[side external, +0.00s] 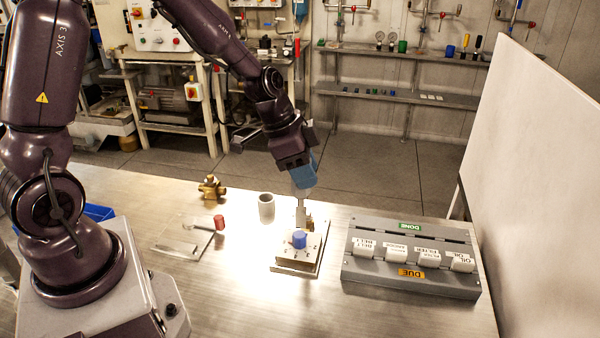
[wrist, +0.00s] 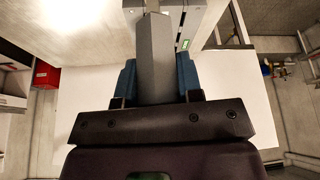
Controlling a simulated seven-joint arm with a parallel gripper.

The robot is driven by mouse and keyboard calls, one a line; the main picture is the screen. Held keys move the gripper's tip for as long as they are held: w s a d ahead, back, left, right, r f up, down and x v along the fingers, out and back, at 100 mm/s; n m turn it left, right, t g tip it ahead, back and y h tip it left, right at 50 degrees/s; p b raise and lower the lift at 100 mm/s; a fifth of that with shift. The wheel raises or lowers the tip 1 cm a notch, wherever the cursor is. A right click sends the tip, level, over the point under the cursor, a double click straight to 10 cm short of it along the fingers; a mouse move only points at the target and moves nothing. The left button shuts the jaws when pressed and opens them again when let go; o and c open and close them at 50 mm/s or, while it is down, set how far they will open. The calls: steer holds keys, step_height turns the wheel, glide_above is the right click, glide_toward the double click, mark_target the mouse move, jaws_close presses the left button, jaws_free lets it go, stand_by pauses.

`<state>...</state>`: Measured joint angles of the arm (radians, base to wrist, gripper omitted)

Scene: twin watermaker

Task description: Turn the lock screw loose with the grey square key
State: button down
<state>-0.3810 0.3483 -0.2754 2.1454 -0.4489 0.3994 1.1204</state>
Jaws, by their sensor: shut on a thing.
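My gripper (side external: 304,183) is above the small plate fixture (side external: 297,265) at the middle of the bench, pointing down. Its blue fingers are shut on the grey square key (side external: 301,213). In the wrist view the key (wrist: 154,60) is a long grey bar between the blue fingers, reaching away from the palm. In the side view its lower end is over the back part of the fixture, near a small brass-coloured part (side external: 309,223). A blue knob (side external: 299,239) stands on the fixture in front of it. I cannot make out the lock screw, nor whether the key touches it.
A grey rack (side external: 410,279) with white labelled blocks and DONE and DUE signs stands at right. At left are a grey cup (side external: 266,207), a brass fitting (side external: 211,187), a red cylinder (side external: 219,222) and a flat metal plate (side external: 180,246). A white panel (side external: 535,180) borders the right side.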

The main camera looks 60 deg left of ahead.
steer(key=w+a+f+m+g, duration=0.1)
steer(key=w+a+m+g, duration=0.1)
steer(key=m, duration=0.8)
steer(key=w+a+f+m+g, duration=0.1)
steer(key=m+g, duration=0.4)
steer(key=m, duration=0.5)
steer(key=shift+w+a+f+h, duration=0.25)
steer(key=shift+w+a, duration=0.4)
steer(key=shift+a, duration=0.65)
steer(key=shift+f, duration=1)
steer(key=n+t, duration=0.2)
steer(key=n, duration=0.4)
steer(key=n+t, duration=0.2)
steer(key=n, duration=0.4)
steer(key=w+n+t, duration=0.1)
steer(key=n+t, duration=0.1)
steer(key=n, duration=0.4)
steer(key=shift+t, duration=0.3)
